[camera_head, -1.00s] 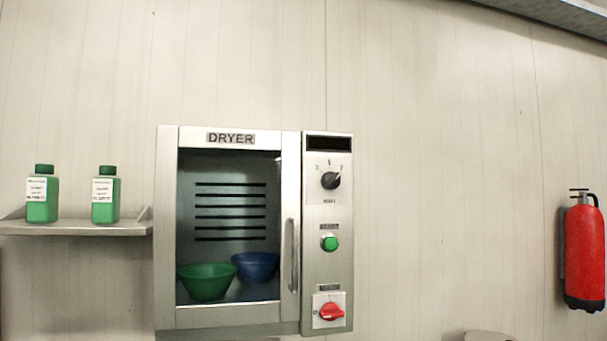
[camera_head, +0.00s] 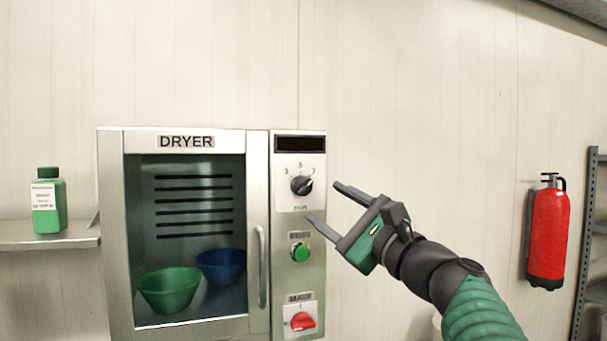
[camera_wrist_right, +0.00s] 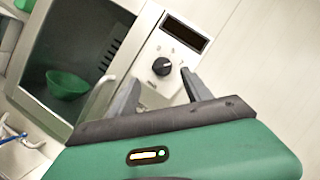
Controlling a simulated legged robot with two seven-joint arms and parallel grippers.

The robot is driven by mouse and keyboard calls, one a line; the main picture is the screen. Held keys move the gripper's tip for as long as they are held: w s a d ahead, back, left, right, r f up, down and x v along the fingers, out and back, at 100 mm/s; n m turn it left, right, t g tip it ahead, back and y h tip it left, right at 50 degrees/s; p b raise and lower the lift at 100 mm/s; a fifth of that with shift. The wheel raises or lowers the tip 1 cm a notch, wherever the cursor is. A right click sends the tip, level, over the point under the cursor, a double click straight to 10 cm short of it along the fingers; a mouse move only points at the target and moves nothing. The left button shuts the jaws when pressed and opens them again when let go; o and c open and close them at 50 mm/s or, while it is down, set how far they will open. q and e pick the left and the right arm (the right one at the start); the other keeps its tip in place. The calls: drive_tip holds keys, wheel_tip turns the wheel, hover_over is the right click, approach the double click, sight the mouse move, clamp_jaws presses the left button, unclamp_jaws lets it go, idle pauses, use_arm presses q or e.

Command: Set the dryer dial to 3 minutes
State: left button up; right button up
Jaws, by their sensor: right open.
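The dryer (camera_head: 118,235) is a steel cabinet on the wall with a glass door and a control panel on its right side. The black dial (camera_head: 301,185) sits near the top of the panel, with the marks 3, 5 and 7 around it and its pointer toward the upper right, near the 7. The dial also shows in the right wrist view (camera_wrist_right: 162,67), beyond the fingertips. My right gripper (camera_head: 325,202) is open and empty, just right of the dial and apart from it. My left gripper is not in view.
Below the dial are a green button (camera_head: 300,252) and a red switch (camera_head: 303,321). A vertical door handle (camera_head: 262,267) stands left of the panel. A green bowl (camera_head: 168,290) and a blue bowl (camera_head: 222,266) are inside. A fire extinguisher (camera_head: 547,235) hangs at right.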

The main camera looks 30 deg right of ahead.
sight(305, 190)
drive_tip(key=p+x, duration=0.1)
drive_tip(key=x, duration=0.1)
drive_tip(key=d+p+x, duration=0.1)
drive_tip(key=x, duration=0.2)
drive_tip(key=p+x, duration=0.1)
drive_tip(key=x, duration=0.1)
drive_tip(key=shift+w+d, duration=0.2)
drive_tip(key=shift+d, duration=0.1)
drive_tip(key=shift+w+a+r+p, duration=0.1)
drive_tip(key=shift+w+a+p, duration=0.15)
drive_tip(key=shift+p, duration=0.1)
drive_tip(key=shift+a, duration=0.55)
drive_tip(key=shift+c, duration=1)
drive_tip(key=shift+d, duration=0.4)
clamp_jaws()
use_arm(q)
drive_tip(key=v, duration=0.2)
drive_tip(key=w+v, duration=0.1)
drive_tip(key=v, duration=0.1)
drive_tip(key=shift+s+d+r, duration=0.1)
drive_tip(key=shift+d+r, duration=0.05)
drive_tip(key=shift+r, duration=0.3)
use_arm(e)
drive_tip(key=shift+a, duration=0.15)
